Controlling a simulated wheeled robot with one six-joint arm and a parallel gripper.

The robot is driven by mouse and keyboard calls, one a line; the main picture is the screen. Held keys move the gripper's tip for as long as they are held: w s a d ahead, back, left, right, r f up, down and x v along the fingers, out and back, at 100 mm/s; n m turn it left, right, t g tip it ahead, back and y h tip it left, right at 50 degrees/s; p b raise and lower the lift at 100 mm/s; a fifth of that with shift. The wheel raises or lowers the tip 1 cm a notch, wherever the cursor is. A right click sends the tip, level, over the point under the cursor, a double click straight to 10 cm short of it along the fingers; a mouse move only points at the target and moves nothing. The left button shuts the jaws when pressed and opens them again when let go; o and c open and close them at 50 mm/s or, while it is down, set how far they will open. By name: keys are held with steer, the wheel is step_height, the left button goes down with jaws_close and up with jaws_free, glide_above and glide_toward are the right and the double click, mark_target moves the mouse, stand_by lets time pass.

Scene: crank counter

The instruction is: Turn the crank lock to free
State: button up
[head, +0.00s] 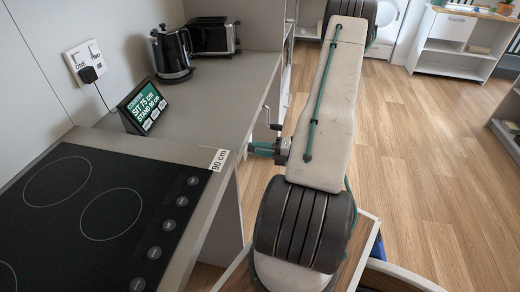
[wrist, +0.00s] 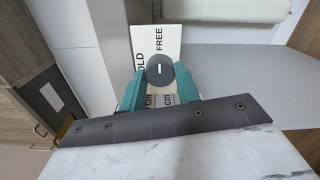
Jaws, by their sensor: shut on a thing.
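The crank lock's round dark knob (wrist: 160,70) shows in the wrist view, with a short white mark on its face. Behind it is a cream plate (wrist: 172,35) lettered "FREE", with "OLD" readable to its left; part of the lettering is hidden. The mark looks upright in the picture, below "FREE". My gripper (wrist: 160,90) has its teal fingers on both sides of the knob and is shut on it. In the head view my gripper (head: 263,149) is at the counter's right edge, and the crank handle (head: 274,127) stands just above it. The knob is hidden there.
A grey counter (head: 215,95) carries a tablet display (head: 143,106), a kettle (head: 171,55) and a toaster (head: 212,37). A black cooktop (head: 85,220) lies at the near left. Wooden floor (head: 430,150) is open to the right.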

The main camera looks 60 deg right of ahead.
stand_by(0.3)
steer(key=o, duration=1)
steer(key=v, duration=0.7)
steer(key=shift+s+d, duration=0.2)
steer(key=shift+s, duration=0.2)
